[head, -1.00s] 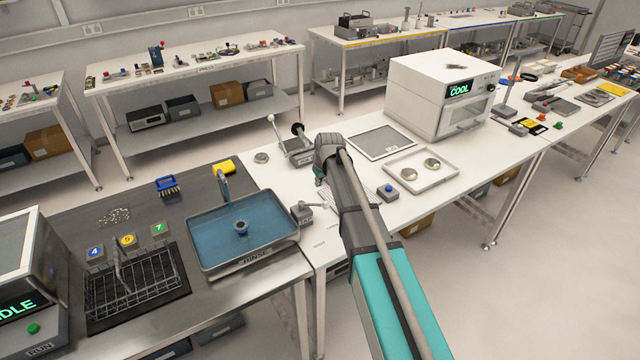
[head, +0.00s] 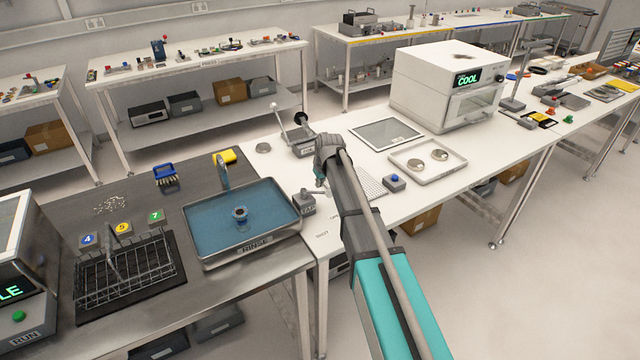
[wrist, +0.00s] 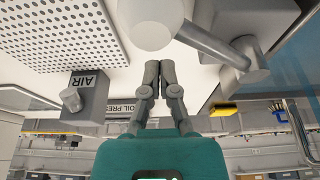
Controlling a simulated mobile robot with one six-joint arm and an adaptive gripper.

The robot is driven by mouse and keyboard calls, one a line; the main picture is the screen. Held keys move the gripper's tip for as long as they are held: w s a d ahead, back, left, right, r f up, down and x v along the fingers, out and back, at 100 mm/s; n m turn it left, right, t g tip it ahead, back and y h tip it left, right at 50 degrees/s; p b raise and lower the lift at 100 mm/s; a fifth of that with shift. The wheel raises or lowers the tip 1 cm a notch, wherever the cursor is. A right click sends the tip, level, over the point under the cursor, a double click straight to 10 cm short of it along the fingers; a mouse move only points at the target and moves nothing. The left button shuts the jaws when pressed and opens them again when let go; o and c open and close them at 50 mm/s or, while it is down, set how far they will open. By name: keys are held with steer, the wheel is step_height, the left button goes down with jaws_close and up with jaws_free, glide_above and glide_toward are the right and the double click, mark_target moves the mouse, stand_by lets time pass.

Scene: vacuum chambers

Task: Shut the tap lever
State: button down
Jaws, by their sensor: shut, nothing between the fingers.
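The grey tap box (head: 304,203) stands just right of the rinse basin (head: 205,255). In the wrist view a grey box (wrist: 248,62) near the basin edge carries a thick lever (wrist: 205,42) with a large pale ball end (wrist: 150,22), close to the camera. I take it for the tap lever; its angle is hard to judge in the head view. My gripper (wrist: 160,72) is shut and empty, its fingertips just below the ball end in the picture. Contact cannot be told.
A grey box marked AIR (wrist: 92,97) with a knob stands left of my gripper in the wrist view, below a perforated plate (wrist: 70,35).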

steer(key=shift+s+d+r, duration=0.15)
steer(key=shift+s+d, duration=0.1)
steer(key=shift+s, duration=0.3)
steer(key=shift+s+d+r, duration=0.15)
steer(key=shift+s+d, duration=0.15)
steer(key=shift+s, duration=0.25)
steer(key=shift+s+d+r, duration=0.15)
steer(key=shift+s+d, duration=0.1)
steer(key=shift+s, duration=0.3)
steer(key=shift+d, duration=0.25)
steer(key=shift+s+m, duration=0.1)
steer(key=shift+m, duration=0.2)
